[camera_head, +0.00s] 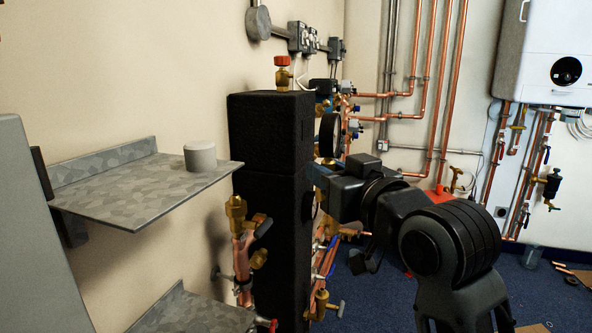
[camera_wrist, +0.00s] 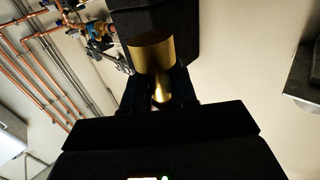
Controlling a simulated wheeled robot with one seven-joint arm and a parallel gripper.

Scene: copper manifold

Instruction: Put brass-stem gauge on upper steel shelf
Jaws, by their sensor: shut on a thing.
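The brass-stem gauge (camera_head: 330,135) shows in the head view as a dark round dial, seen nearly edge-on, just right of the black column. My gripper (camera_head: 322,172) is right below it and shut on its stem. In the wrist view the gauge (camera_wrist: 152,55) shows as a brass cylinder with a narrower stem between the fingers of my gripper (camera_wrist: 158,92). The upper steel shelf (camera_head: 130,195) is at the left, on the other side of the column from my gripper. The exact grip on the stem is partly hidden in the head view.
A black column (camera_head: 270,150) with a red-capped valve (camera_head: 282,75) stands between my gripper and the shelf. A grey cylinder (camera_head: 200,160) stands at the shelf's right end; the rest of its top is bare. A lower shelf (camera_head: 200,312) and brass valves (camera_head: 238,215) are below.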

